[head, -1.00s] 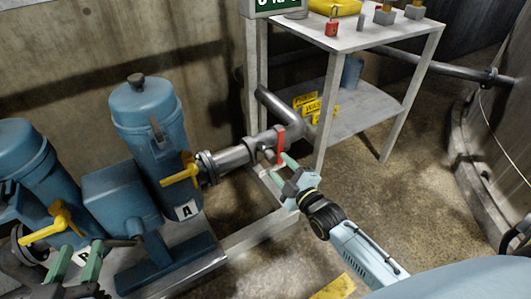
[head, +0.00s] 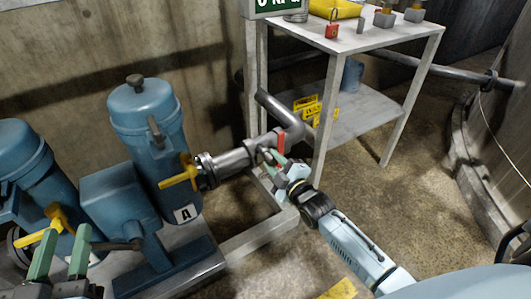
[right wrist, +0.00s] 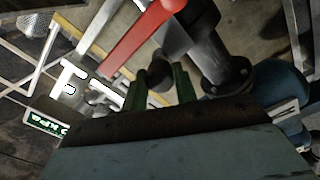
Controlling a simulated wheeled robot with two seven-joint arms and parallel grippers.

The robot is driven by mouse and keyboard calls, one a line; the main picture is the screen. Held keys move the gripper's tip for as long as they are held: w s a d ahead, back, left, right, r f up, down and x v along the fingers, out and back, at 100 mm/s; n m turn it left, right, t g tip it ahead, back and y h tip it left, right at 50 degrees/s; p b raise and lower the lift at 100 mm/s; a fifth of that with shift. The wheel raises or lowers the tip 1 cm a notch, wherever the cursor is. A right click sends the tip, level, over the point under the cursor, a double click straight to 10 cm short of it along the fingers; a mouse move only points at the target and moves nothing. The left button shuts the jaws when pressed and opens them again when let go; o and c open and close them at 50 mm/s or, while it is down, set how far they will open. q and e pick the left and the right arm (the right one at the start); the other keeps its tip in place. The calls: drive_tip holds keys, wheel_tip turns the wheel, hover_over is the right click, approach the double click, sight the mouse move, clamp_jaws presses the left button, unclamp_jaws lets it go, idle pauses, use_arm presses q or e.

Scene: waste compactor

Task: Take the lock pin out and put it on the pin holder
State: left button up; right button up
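A dark round knob (right wrist: 160,75), which looks like the lock pin's head, shows beside the red valve handle (right wrist: 145,30) in the right wrist view. My right gripper (right wrist: 161,84) is open with its green fingers on either side of the knob; I cannot tell whether they touch it. In the head view my right gripper (head: 268,163) is just below the red handle (head: 281,143) at the pipe's end. My left gripper (head: 60,252) is open and empty at the lower left, near a yellow valve handle. I cannot make out the pin holder.
Blue filter unit A (head: 145,130) stands left of the pipe (head: 228,163). A metal table (head: 375,38) stands behind, with a red padlock (head: 332,31) and small parts on top. A grey frame rail (head: 255,238) runs below. The floor at right is clear.

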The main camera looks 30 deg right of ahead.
drive_tip(key=c, duration=0.3)
drive_tip(key=shift+s+p, duration=0.4)
drive_tip(key=shift+p, duration=0.05)
drive_tip(key=shift+c, duration=0.2)
drive_tip(key=shift+s, duration=0.1)
drive_tip(key=shift+s+d+p, duration=0.2)
drive_tip(key=shift+s+p, duration=1.25)
drive_tip(key=shift+s, duration=0.85)
drive_tip(key=shift+s+d+p, duration=0.15)
drive_tip(key=shift+s+p, duration=0.65)
drive_tip(key=shift+s, duration=0.8)
